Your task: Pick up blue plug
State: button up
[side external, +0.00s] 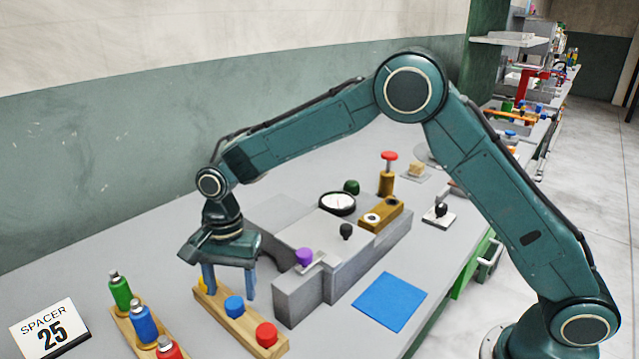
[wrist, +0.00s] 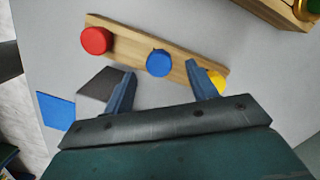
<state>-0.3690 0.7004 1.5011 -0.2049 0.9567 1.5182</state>
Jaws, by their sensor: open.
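The blue plug (side external: 234,307) sits upright in a wooden strip (side external: 220,310), between a red plug (side external: 266,334) and a yellow plug (side external: 203,284). In the wrist view the blue plug (wrist: 159,63) shows between my two fingertips, with the red plug (wrist: 96,40) at left and the yellow plug (wrist: 219,82) at right, partly hidden by a finger. My gripper (side external: 230,294) is open, points down over the strip and holds nothing. It also shows in the wrist view (wrist: 160,69). I cannot tell whether the fingertips are level with the plug.
A grey press block (side external: 300,295) with a purple knob (side external: 304,256) stands close to the right of my gripper. Small green, blue and red bottles (side external: 144,322) stand on another wooden strip at left. A blue mat (side external: 390,301) lies flat at the right.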

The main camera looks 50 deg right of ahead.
aim_at(234, 302)
jog(key=shift+s+a+f, duration=0.1)
jog(key=shift+s+f, duration=0.05)
jog(key=shift+f, duration=1.5)
jog(key=c, duration=1.1)
jog(key=shift+r, duration=0.2)
notch_tip(234, 302, up, 20)
jog(key=shift+f, duration=0.2)
